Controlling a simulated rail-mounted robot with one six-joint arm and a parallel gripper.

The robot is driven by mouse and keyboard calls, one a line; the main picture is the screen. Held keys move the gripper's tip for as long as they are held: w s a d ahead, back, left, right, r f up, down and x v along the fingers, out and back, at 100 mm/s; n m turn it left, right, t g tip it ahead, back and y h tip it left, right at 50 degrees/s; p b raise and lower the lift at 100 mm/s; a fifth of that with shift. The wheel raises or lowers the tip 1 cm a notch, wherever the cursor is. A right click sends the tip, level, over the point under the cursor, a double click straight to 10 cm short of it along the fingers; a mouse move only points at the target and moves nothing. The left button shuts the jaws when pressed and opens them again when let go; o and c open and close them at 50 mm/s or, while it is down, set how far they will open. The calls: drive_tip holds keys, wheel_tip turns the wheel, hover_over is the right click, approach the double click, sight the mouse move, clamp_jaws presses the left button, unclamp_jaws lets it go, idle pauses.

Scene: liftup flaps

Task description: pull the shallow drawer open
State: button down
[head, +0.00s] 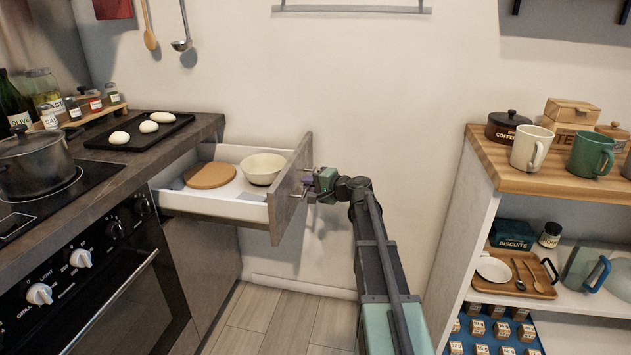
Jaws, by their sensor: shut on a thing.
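The shallow drawer (232,207) is pulled out from under the dark counter, with its inside in view. It has white sides and a grey-brown front panel (291,197). A round wooden board (211,175) and a cream bowl (263,168) sit in it. My gripper (308,185) is at the outer face of the drawer front, shut on the drawer's handle (305,181). The handle is small in the picture and mostly hidden by the gripper.
A black tray (140,133) with white pieces lies on the counter above. The oven and hob with a pot (36,162) are at left. An open shelf unit (463,215) stands at right. Bare floor (290,315) shows between them.

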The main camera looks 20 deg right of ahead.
drive_tip(key=shift+s+d, duration=0.1)
idle(0.3)
drive_tip(key=c, duration=1.2)
unclamp_jaws()
drive_tip(key=p+v, duration=0.2)
drive_tip(key=v, duration=0.8)
drive_tip(key=shift+s+d, duration=0.15)
drive_tip(key=shift+s, duration=0.2)
